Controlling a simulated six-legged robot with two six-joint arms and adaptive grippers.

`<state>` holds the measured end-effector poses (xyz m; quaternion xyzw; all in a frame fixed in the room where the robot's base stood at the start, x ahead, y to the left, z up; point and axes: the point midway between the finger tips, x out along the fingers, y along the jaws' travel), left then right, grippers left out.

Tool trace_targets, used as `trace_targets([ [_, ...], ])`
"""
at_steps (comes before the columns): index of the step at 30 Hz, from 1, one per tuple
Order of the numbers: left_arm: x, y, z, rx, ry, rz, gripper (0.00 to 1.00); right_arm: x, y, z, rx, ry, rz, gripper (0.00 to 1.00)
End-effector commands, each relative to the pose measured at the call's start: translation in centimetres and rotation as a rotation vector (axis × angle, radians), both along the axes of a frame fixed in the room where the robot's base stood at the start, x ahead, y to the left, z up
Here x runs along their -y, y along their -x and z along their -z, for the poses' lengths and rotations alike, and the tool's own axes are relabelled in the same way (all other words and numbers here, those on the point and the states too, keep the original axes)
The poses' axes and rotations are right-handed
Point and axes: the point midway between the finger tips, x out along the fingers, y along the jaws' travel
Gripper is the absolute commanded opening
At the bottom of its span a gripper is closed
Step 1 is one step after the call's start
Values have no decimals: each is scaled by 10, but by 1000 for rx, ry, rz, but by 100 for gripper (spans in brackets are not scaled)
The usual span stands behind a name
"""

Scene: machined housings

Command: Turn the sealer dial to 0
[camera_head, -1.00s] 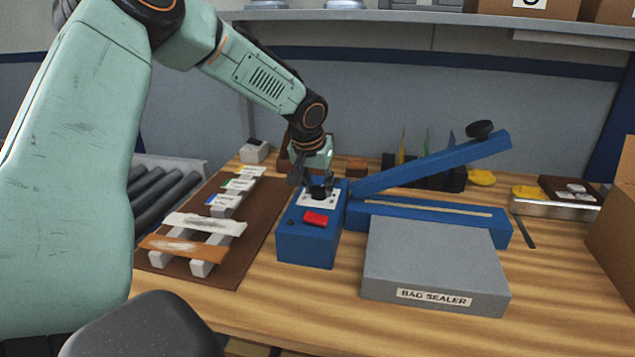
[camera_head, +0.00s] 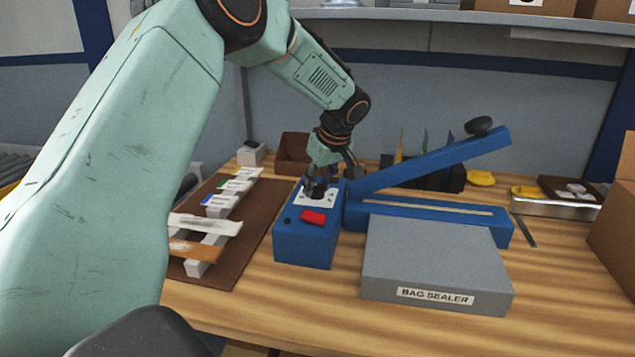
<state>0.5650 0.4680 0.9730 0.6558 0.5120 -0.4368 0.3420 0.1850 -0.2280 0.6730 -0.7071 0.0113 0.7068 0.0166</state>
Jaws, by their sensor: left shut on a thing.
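The bag sealer has a blue control box (camera_head: 303,248), a blue lower bar (camera_head: 440,219), a raised blue lever arm (camera_head: 430,163) with a black knob, and a grey platform (camera_head: 430,255) labelled BAG SEALER. On top of the box is a white dial plate (camera_head: 328,203) with a small black dial (camera_head: 317,194) and a red switch (camera_head: 313,217) in front of it. My left gripper (camera_head: 319,188) points down from above and is shut on the dial. Its fingers cover much of the dial, so its pointer and setting cannot be read. My right gripper is not in view.
A brown board (camera_head: 258,222) with a rack of bags and coloured tabs lies left of the box. A brown bin (camera_head: 293,150) stands behind. A metal-edged tray (camera_head: 555,208) and a carton (camera_head: 615,215) are at the right. The table front is clear.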

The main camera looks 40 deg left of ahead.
Motion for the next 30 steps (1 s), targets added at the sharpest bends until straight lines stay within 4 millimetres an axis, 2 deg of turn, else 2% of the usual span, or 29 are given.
trace_targets([
  [21, 0, -2, 0, -8, 1, -684, 2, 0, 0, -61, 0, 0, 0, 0],
  [30, -1, -4, 1, -7, 1, -962, 2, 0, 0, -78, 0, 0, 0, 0],
])
